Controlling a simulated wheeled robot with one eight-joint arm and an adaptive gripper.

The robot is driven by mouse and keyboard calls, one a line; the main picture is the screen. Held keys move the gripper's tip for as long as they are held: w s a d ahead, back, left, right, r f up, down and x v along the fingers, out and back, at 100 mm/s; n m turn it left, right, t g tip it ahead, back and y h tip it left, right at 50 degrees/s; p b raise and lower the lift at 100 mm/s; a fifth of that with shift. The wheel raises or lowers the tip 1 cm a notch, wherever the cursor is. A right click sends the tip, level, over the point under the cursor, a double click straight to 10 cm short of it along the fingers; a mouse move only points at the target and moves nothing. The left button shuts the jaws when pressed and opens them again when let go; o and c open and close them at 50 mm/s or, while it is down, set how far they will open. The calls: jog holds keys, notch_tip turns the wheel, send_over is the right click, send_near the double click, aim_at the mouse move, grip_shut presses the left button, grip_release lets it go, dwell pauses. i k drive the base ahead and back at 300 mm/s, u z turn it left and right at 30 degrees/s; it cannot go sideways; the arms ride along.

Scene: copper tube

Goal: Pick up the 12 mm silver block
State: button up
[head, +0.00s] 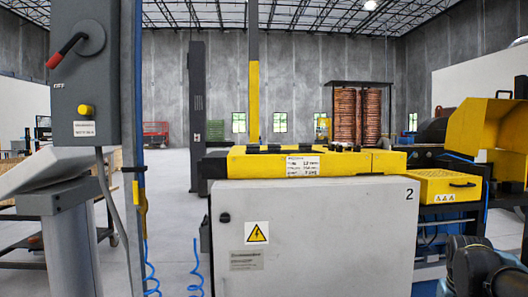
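A yellow machine top (235,166) sits above a grey cabinet in the middle of the view. A row of small dark pieces (275,148) stands along its back edge, and a small cluster of parts (342,147) lies at its right. A white label (303,166) with print too small to read surely is on its front. I cannot make out which of these small pieces, if any, is the 12 mm silver block. A black jointed part of my arm shows at the bottom right corner. My gripper is not in the view.
The grey cabinet (320,235), marked 2, blocks the middle foreground. A grey control post (85,70) with a red-handled lever stands at left, with blue coiled hoses beside it. A yellow box (450,186) and yellow guard (490,125) stand at right. Open floor (170,210) lies behind left.

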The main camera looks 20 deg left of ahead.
aim_at(252, 147)
jog(key=u, duration=0.05)
jog(key=k, duration=1.05)
jog(key=u, duration=0.5)
jog(key=i, duration=0.7)
